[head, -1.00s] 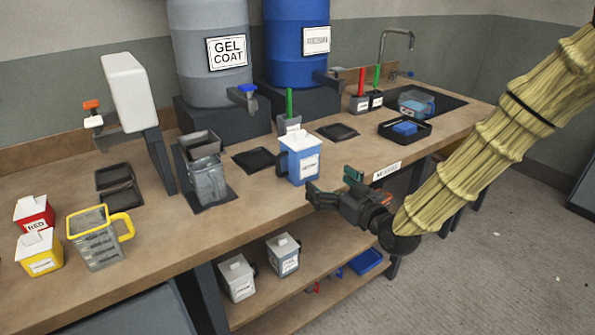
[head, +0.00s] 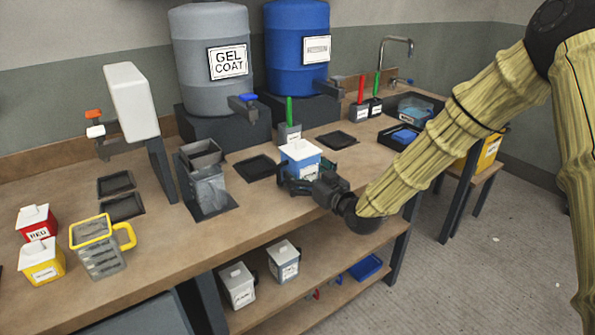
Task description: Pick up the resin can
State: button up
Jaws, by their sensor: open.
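The resin can, taken to be the blue can with a white lid (head: 300,153), stands upright on the workbench (head: 245,221) near its front edge. Its label is too small to read or hidden now. My gripper (head: 304,178) is in front of the can at its lower half, its fingers open and spread to the can's left and right. The gripper covers the can's lower front, and I cannot tell whether either finger touches it.
A grey container (head: 206,180) stands left of the can, and a holder with a green handle (head: 289,130) stands behind it. A grey gel coat drum (head: 200,90) and a blue drum (head: 297,75) stand at the back. A dark pad (head: 336,140) lies right of the can.

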jog(key=shift+w, duration=0.1)
jog(key=c, duration=1.3)
jog(key=shift+r, duration=0.1)
jog(key=shift+c, duration=0.9)
